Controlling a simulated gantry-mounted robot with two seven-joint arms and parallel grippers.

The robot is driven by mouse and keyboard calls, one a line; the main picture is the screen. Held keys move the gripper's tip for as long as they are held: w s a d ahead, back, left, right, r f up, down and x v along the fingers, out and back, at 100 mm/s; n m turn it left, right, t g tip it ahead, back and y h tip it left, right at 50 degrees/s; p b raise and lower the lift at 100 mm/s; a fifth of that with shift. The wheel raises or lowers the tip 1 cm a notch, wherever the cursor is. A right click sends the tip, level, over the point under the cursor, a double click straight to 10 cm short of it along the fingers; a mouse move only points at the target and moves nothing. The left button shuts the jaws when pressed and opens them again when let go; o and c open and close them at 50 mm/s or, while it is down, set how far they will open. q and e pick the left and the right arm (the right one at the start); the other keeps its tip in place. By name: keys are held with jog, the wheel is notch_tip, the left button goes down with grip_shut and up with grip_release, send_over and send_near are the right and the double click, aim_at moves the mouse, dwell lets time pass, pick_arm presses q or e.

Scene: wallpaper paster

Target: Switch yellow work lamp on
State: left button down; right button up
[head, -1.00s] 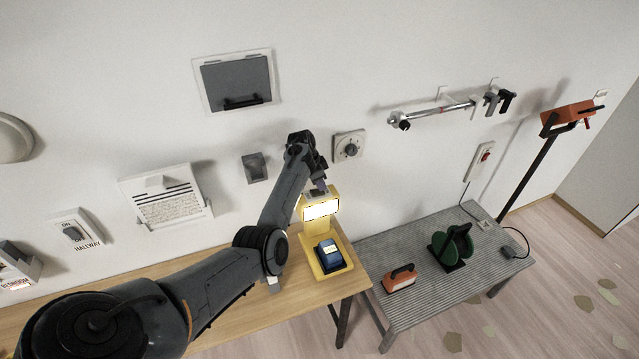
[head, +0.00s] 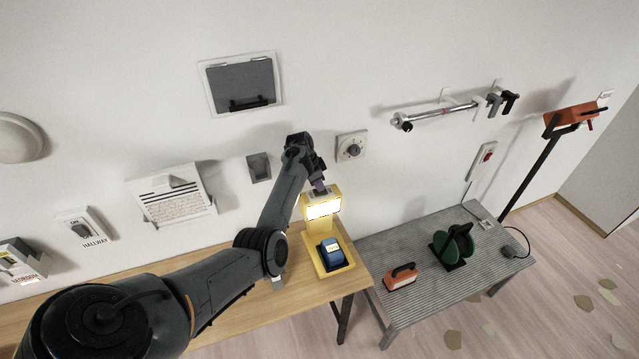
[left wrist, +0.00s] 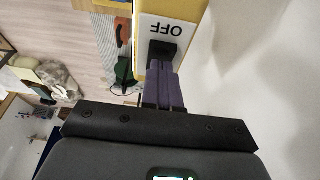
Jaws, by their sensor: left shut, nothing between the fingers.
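The yellow work lamp (head: 336,197) stands near the right end of the wooden table, and its front panel (head: 321,210) glows bright white. My left gripper (head: 319,188) is at the top of the lamp, with its fingers shut and nothing between them. In the left wrist view, the purple fingers (left wrist: 164,72) meet a dark switch (left wrist: 163,50) on a white plate marked OFF (left wrist: 178,30), upside down in the picture. The fingertips look in contact with or very close to the switch. They partly hide it. My right gripper is out of view.
A blue device (head: 330,252) sits on the lamp's yellow base. The wooden table (head: 240,302) has bare space to the left. The grey ribbed table (head: 400,255) on the right holds an orange-handled block (head: 401,277) and a green reel (head: 453,247). A dial (head: 352,147) is on the wall behind.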

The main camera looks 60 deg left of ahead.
pick_arm(q)
jog(key=r+p, duration=0.2)
jog(key=r, duration=0.1)
jog(key=r+p, duration=0.1)
jog(key=p, duration=0.1)
jog(key=shift+w+r, duration=0.25)
jog(key=shift+r+b, duration=0.3)
jog(key=shift+b, duration=0.15)
notch_tip(320, 180, up, 9)
jog(key=b, duration=0.2)
jog(key=shift+s, duration=0.35)
jog(key=shift+f, duration=0.15)
